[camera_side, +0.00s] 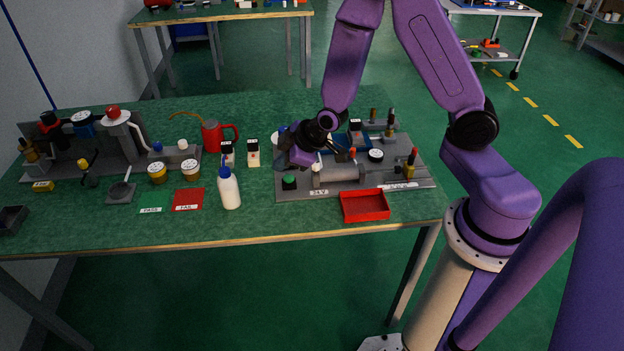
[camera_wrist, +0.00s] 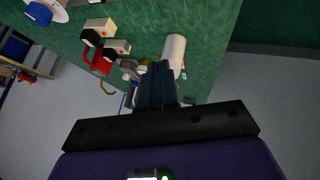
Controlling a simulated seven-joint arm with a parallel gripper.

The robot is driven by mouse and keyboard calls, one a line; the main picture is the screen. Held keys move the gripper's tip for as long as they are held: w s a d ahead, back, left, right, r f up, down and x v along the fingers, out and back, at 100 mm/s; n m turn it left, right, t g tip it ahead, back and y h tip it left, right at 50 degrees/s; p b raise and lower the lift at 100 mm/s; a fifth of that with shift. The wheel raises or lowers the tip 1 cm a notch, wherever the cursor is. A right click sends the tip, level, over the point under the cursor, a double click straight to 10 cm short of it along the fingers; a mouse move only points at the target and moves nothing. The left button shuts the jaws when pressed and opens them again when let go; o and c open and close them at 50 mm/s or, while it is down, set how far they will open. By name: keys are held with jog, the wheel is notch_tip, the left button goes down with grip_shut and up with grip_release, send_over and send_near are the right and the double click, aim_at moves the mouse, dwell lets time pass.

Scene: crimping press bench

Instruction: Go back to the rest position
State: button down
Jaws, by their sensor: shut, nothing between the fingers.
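My gripper (camera_side: 300,157) is at the end of my purple arm, above the left part of the grey fixture plate (camera_side: 330,191) on the green bench. It hangs near the green button (camera_side: 289,182) and a grey cylinder, and whether it touches anything is not clear in the side view. In the wrist view its dark fingers (camera_wrist: 158,72) are together with nothing between them. They partly cover the items behind them, and a white bottle (camera_wrist: 174,50) shows just beyond the tips.
A red tray (camera_side: 365,206) lies at the plate's front edge. A white bottle with a blue cap (camera_side: 230,190) stands left of the plate. A red can (camera_side: 215,137) and small boxes stand behind it. Red and green mats lie front left. The bench's front middle strip is clear.

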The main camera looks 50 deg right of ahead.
jog(key=s+a+r+n+g, duration=0.1)
jog(key=s+a+r+g, duration=0.15)
jog(key=s, duration=0.45)
jog(key=s+a+r+n+g, duration=0.1)
jog(key=s+r+g, duration=0.1)
jog(key=s+r, duration=0.35)
jog(key=s+a+r+n+g, duration=0.1)
jog(key=s+a+r+g, duration=0.1)
jog(key=s, duration=0.6)
jog(key=s+d+r+h, duration=0.1)
jog(key=s+d+r, duration=0.3)
jog(key=s, duration=0.4)
jog(key=shift+s+d+n+g, duration=0.15)
jog(key=shift+d+n+g, duration=0.2)
jog(key=shift+d, duration=0.25)
dwell(1.3)
